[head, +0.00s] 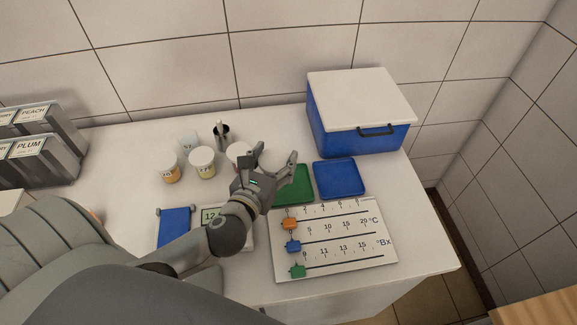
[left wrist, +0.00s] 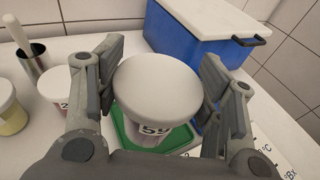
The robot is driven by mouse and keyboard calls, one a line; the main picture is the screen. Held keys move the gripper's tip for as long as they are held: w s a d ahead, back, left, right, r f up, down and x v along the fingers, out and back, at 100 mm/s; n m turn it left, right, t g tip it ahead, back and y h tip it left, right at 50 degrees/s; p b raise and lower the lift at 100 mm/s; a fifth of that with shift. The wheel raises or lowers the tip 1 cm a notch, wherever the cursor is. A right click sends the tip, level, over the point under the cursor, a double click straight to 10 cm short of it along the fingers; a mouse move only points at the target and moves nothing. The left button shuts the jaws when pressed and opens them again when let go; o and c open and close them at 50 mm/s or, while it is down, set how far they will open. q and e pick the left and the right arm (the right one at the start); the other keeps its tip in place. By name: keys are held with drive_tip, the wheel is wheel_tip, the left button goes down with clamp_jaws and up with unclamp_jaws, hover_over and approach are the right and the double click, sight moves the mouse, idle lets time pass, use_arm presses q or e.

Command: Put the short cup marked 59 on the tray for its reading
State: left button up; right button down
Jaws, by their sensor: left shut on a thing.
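The short cup marked 59 (left wrist: 155,95) has a white lid and is between the fingers of my left gripper (left wrist: 160,85) in the left wrist view. The gripper is shut on it. The green tray (left wrist: 130,135) shows below and around the cup. I cannot tell whether the cup touches the tray. In the head view my left gripper (head: 275,164) is at the green tray's (head: 298,188) upper left side, and the cup is hard to make out between the fingers. A blue tray (head: 340,179) lies to the right of the green one. My right gripper is not in view.
Several lidded cups, such as an orange one (head: 169,170) and a yellow-green one (head: 203,163), stand left of my gripper. A metal holder (head: 221,135) and a blue cooler box (head: 362,130) stand behind. A slider board (head: 335,240) lies in front, near the table's right edge.

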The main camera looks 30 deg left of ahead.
use_arm(q)
drive_tip(key=shift+w+d+f, duration=0.1)
drive_tip(key=shift+w+f, duration=0.85)
drive_tip(key=shift+f, duration=0.6)
drive_tip(key=shift+w+d+f, duration=0.1)
drive_tip(key=shift+w+f, duration=0.8)
drive_tip(key=shift+f, duration=0.65)
drive_tip(key=shift+w+d+f, duration=0.1)
drive_tip(key=shift+w+f, duration=0.85)
drive_tip(key=shift+f, duration=0.6)
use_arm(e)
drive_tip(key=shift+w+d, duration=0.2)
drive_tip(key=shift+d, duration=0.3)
use_arm(q)
drive_tip(key=shift+f+b, duration=0.2)
drive_tip(key=shift+b, duration=0.1)
drive_tip(key=o, duration=1.3)
drive_tip(key=shift+o, duration=0.2)
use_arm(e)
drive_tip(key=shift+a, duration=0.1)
